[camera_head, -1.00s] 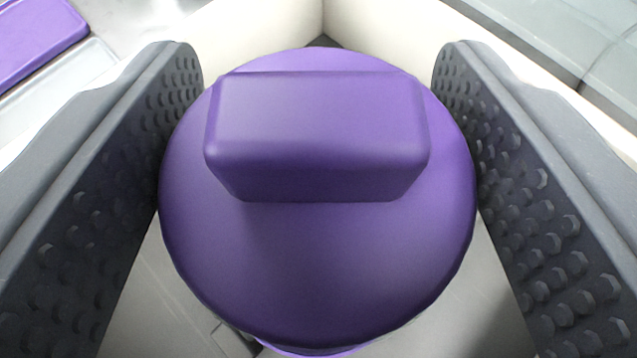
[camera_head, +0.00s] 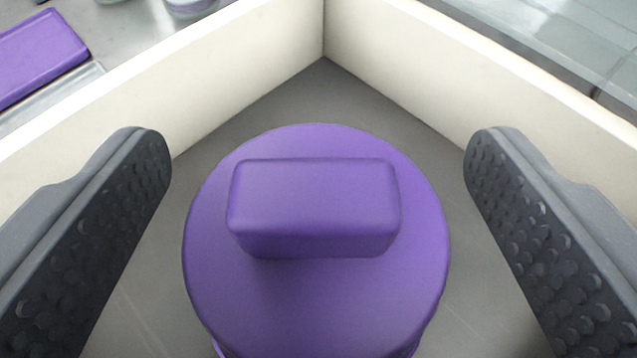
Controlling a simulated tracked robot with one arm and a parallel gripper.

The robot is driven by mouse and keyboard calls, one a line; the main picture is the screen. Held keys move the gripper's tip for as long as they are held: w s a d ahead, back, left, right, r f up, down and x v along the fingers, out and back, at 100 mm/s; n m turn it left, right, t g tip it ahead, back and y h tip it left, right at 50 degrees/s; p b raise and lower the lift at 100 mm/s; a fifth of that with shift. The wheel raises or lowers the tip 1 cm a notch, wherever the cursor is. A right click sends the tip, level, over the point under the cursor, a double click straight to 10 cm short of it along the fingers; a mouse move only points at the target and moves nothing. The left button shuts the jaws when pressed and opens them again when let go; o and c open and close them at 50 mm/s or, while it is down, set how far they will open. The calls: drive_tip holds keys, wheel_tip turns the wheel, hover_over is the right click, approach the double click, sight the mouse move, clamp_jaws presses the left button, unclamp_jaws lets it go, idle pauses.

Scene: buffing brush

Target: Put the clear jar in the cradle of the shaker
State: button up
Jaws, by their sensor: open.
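A jar stands upright below my gripper, seen from above. Its round purple lid (camera_head: 318,290) with a block-shaped purple knob (camera_head: 313,208) hides nearly all of its body, so I cannot tell whether the body is clear. It stands on a grey floor inside cream walls that meet in a corner behind it; I cannot tell whether this is the shaker's cradle. My gripper (camera_head: 318,190) is open, one finger on each side of the lid, with a clear gap on both sides.
Cream walls (camera_head: 245,75) rise on the left and right and meet at the back. Outside the left wall are a purple-lidded box (camera_head: 38,55) and part of a glass vessel (camera_head: 190,6). A grey glassy surface (camera_head: 560,40) lies beyond the right wall.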

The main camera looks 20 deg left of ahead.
drive_tip(key=v, duration=1.1)
drive_tip(key=s+d+r+m+t+h, duration=0.1)
drive_tip(key=d+r+m+h, duration=0.1)
drive_tip(key=d+r, duration=0.6)
drive_tip(key=s+d+r+m+t+h, duration=0.15)
drive_tip(key=d+r, duration=0.25)
drive_tip(key=r, duration=0.8)
drive_tip(key=s+d+r+h, duration=0.1)
drive_tip(key=s+r, duration=0.3)
drive_tip(key=r, duration=0.4)
drive_tip(key=s+d+r+m+h, duration=0.1)
drive_tip(key=s+d+r, duration=0.1)
drive_tip(key=s+r, duration=0.3)
wheel_tip(320, 180, up, 3)
drive_tip(key=shift+s+d+f+t+p, duration=0.1)
drive_tip(key=shift+s+d+t+p, duration=0.2)
drive_tip(key=shift+d+t+p, duration=0.05)
drive_tip(key=shift+m, duration=0.25)
drive_tip(key=shift+c, duration=0.2)
